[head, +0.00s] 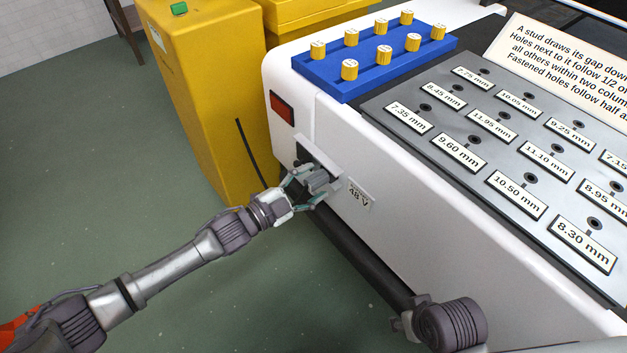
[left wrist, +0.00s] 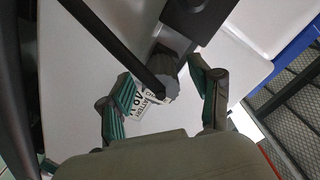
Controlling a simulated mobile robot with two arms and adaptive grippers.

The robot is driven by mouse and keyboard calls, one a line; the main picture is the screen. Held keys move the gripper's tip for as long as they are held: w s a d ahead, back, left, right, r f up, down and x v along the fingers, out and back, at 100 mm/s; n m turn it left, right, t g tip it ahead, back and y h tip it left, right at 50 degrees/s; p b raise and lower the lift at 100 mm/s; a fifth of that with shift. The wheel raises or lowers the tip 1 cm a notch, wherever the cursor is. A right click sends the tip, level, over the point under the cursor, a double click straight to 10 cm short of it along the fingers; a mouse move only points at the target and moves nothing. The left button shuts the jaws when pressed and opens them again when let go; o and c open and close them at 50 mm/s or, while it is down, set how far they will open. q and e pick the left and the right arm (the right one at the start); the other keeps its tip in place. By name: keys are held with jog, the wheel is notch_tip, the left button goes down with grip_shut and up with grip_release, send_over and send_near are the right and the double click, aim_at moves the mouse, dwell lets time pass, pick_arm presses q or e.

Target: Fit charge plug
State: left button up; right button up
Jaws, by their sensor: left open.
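The grey charge plug (head: 318,181) is at the side of the white cart, beside a dark socket recess (head: 304,156). In the left wrist view the plug (left wrist: 165,66) is a grey round body below a dark block (left wrist: 198,14). A black cable (left wrist: 108,42) runs across in front of it. My left gripper (head: 306,188) is open at the plug. In the left wrist view its fingers (left wrist: 167,100) stand apart on either side, with gaps to the plug. I cannot tell how deep the plug sits in the socket. My right gripper is out of view.
A yellow cabinet (head: 205,85) stands left of the cart. The cart top holds a blue tray (head: 345,88) of yellow knobs and a labelled hole plate (head: 470,182). Open floor (head: 90,170) lies left.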

pick_arm(q)
jog(key=v, duration=1.1)
jog(key=shift+a, duration=0.1)
